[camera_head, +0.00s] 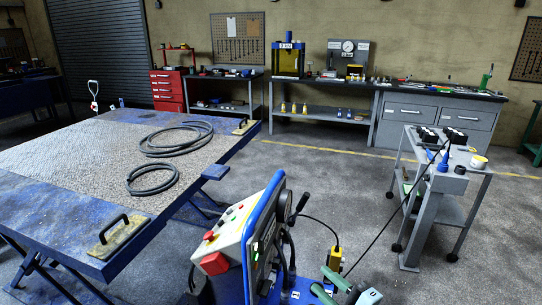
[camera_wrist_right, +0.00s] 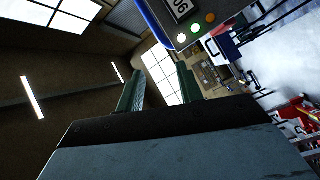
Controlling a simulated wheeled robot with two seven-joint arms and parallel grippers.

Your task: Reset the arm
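My right gripper (camera_head: 336,284) shows at the bottom of the head view, with green fingers pointing up and left, beside the control console. In the right wrist view its two green fingers (camera_wrist_right: 149,92) stand apart, with nothing seen between them. My left gripper is not in view. The blue-edged console (camera_head: 264,225) has a white sloped box (camera_head: 224,238) with red buttons and a black lever on its right side. Its panel with lit round lamps (camera_wrist_right: 195,30) shows at the top of the wrist view. No jack can be made out with certainty.
A blue worktable (camera_head: 60,190) with black hose coils (camera_head: 176,138) fills the left. A grey trolley (camera_head: 468,213) stands at the right. A yellow box (camera_head: 335,259) on a black cable is just above my right gripper. Open floor (camera_head: 325,175) lies between table and trolley; benches line the back wall.

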